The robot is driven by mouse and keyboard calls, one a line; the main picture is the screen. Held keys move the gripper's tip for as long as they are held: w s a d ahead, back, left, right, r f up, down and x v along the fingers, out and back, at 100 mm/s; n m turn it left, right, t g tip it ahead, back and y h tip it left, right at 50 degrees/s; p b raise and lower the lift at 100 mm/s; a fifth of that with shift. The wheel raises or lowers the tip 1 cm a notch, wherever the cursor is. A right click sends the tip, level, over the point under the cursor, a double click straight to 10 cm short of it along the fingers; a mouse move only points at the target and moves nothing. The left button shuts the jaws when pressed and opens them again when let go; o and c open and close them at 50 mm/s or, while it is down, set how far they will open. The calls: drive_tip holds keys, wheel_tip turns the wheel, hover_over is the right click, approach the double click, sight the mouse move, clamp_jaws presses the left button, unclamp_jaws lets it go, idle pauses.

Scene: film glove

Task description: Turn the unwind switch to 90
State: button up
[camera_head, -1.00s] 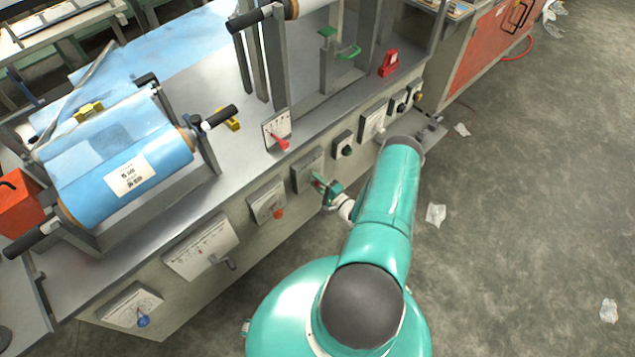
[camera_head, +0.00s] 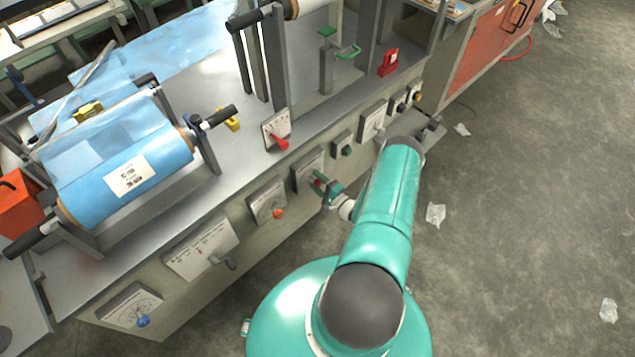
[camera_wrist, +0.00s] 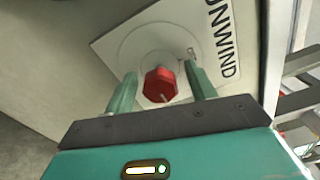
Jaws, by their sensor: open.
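In the wrist view, the red faceted unwind switch (camera_wrist: 160,84) sits on a round dial of a pale plate (camera_wrist: 113,47) lettered UNWIND along its right side. A short light mark on the knob points down and slightly right in that view. My gripper (camera_wrist: 160,71) is open, with one green finger on each side of the knob. I cannot tell whether either finger touches it. In the head view, my gripper (camera_head: 321,181) is at the machine's front panel, before a grey plate (camera_head: 306,168).
Other controls line the front: an orange knob (camera_head: 277,213), a grey handle (camera_head: 229,264), a blue knob (camera_head: 143,320) and a green button (camera_head: 347,151). The floor to the right is mostly clear, with scraps of film (camera_head: 436,213).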

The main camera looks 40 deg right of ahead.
drive_tip(key=shift+s, duration=0.1)
drive_tip(key=s, duration=1.3)
drive_tip(key=shift+s+d, duration=0.15)
drive_tip(key=shift+s, duration=0.15)
drive_tip(key=shift+s, duration=0.1)
